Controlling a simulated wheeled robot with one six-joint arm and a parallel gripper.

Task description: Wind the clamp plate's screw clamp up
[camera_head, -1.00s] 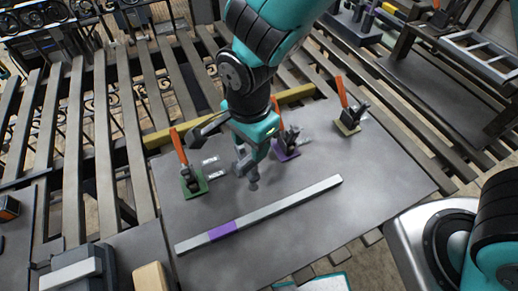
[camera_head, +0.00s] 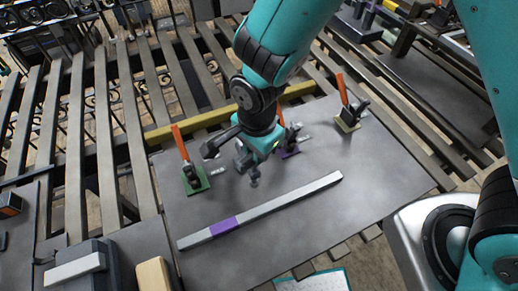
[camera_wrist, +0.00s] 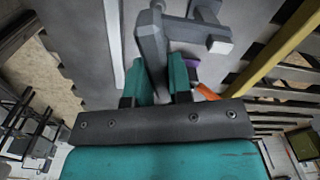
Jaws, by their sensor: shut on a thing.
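The clamp plate, a flat grey sheet (camera_head: 330,215), lies on the slatted frame. A dark grey screw clamp (camera_head: 222,142) stands near its middle, with a small round foot (camera_head: 253,182) at its lower end. My teal gripper (camera_head: 250,156) is shut on the screw clamp. In the wrist view the gripper (camera_wrist: 160,88) has one finger on each side of the grey clamp part (camera_wrist: 151,48), and a pale block end (camera_wrist: 219,47) shows beyond. Whether the foot touches the plate cannot be told. The gripper and arm hide part of the clamp.
Toggle clamps with orange handles stand on green (camera_head: 197,184), purple (camera_head: 290,152) and yellow (camera_head: 347,124) bases; my gripper partly hides the purple one. A grey bar (camera_head: 275,205) with a purple band lies across the plate. The plate's front right is clear.

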